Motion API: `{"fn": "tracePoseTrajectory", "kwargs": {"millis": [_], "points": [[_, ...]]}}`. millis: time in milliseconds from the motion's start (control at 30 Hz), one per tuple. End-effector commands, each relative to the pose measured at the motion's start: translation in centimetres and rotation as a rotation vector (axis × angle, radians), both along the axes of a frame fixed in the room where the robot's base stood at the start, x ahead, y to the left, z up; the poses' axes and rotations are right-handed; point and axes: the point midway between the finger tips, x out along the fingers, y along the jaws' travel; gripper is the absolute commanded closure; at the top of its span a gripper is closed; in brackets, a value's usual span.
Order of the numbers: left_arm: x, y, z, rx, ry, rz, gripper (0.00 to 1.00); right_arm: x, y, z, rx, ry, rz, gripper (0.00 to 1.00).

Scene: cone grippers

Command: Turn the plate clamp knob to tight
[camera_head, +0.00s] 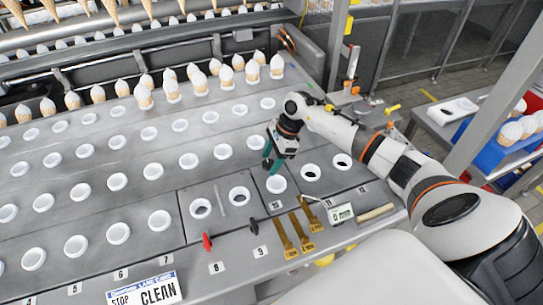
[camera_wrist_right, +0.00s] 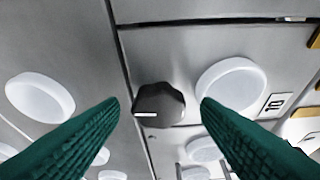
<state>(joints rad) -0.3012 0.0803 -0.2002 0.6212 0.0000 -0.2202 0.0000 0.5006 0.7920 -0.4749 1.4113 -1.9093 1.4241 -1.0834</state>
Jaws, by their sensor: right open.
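The plate clamp knob (camera_wrist_right: 160,104) is a dark, faceted knob on the grey metal plate in the right wrist view. A short white mark on it points left. My right gripper (camera_head: 271,164) reaches down over the plate in the head view. Its green ribbed fingers are open, and in the right wrist view (camera_wrist_right: 160,108) the tips lie on either side of the knob, with gaps visible. I cannot tell whether they are level with it. In the head view the gripper hides the knob. My left gripper is not in view.
White cup rings (camera_head: 277,184) stand in rows around the gripper; one ring (camera_wrist_right: 230,84) is close right of the knob. Filled cones (camera_head: 200,82) stand behind.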

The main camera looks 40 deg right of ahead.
Motion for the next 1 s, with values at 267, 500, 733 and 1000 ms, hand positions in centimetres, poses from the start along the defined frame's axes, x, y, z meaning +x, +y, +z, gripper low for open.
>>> {"fn": "tracePoseTrajectory", "kwargs": {"millis": [267,500,733,1000], "points": [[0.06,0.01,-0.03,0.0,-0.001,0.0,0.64,0.0,0.0,-0.02,0.0,0.0,0.0,0.57],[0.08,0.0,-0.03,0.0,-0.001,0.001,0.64,0.01,0.0,0.02,0.0,0.0,0.0,0.87],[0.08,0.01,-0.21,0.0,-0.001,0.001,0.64,-0.03,-0.01,-0.02,0.0,-0.001,-0.032,0.87],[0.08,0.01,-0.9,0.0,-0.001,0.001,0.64,-0.16,-0.02,-0.06,-0.002,-0.003,-0.183,0.87]]}}
